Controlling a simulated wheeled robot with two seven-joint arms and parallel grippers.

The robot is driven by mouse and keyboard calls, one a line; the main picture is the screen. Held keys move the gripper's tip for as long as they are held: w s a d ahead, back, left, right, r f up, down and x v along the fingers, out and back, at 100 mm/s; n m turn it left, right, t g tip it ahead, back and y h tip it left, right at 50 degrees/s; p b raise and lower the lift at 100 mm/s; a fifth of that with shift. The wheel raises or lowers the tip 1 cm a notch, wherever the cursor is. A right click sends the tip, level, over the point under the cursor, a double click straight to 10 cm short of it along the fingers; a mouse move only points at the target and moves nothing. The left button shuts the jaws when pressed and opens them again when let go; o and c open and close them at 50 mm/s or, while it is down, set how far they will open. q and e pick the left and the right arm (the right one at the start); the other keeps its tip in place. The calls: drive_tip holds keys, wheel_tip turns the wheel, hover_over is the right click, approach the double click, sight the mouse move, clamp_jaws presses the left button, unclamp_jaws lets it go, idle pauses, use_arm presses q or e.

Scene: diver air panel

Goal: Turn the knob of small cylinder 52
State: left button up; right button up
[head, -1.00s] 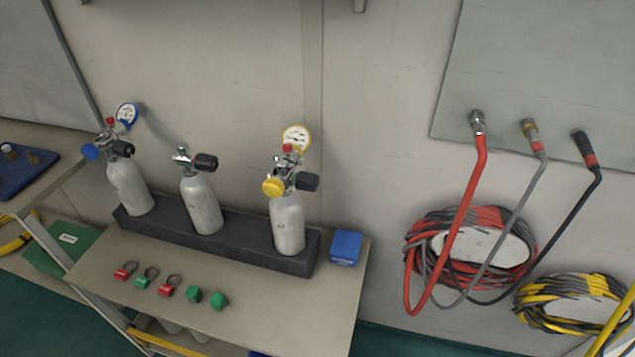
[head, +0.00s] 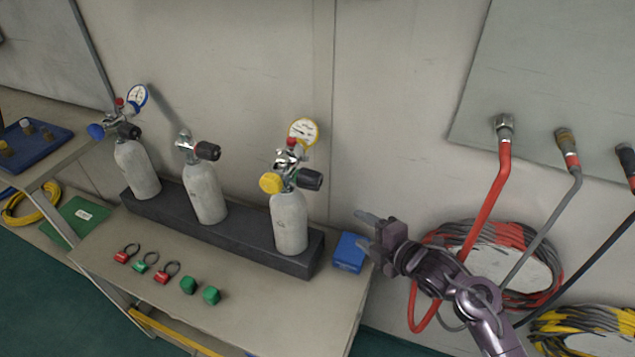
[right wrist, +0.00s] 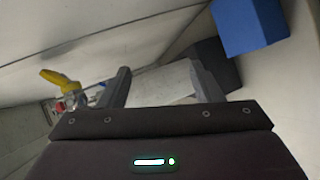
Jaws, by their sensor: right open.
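Three small grey cylinders stand upright in a dark rack (head: 235,238) on the bench. The left cylinder (head: 136,170) carries a blue knob and a gauge. The middle cylinder (head: 205,193) has a bare valve with a black knob (head: 207,151). The right cylinder (head: 289,222) carries a yellow knob (head: 271,183), a black knob (head: 309,179) and a yellow-rimmed gauge (head: 303,132). I cannot read which is number 52. My right gripper (head: 366,232) is open and empty, right of the right cylinder and apart from it. My left gripper is not visible.
A blue box (head: 349,252) lies at the bench's right end, near my right gripper. Hoses (head: 487,205) hang from the wall panel at right, with coils below.

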sight(320, 183)
drive_tip(key=a+r+n+g+y, duration=0.4)
drive_tip(key=r+n+y, duration=0.4)
drive_tip(key=r+n, duration=0.65)
drive_tip(key=shift+n, duration=0.75)
drive_tip(key=a, duration=0.1)
drive_tip(key=w+a+f+p, duration=0.1)
drive_tip(key=a, duration=0.1)
drive_tip(key=w+a, duration=0.1)
drive_tip(key=a, duration=0.1)
drive_tip(key=shift+w+a+f+p, duration=0.2)
drive_tip(key=shift+a+f+p, duration=0.05)
drive_tip(key=shift+f+p, duration=0.1)
drive_tip(key=shift+w+a+f, duration=0.1)
drive_tip(key=shift+w+a, duration=0.1)
drive_tip(key=shift+a, duration=0.25)
drive_tip(key=c, duration=1)
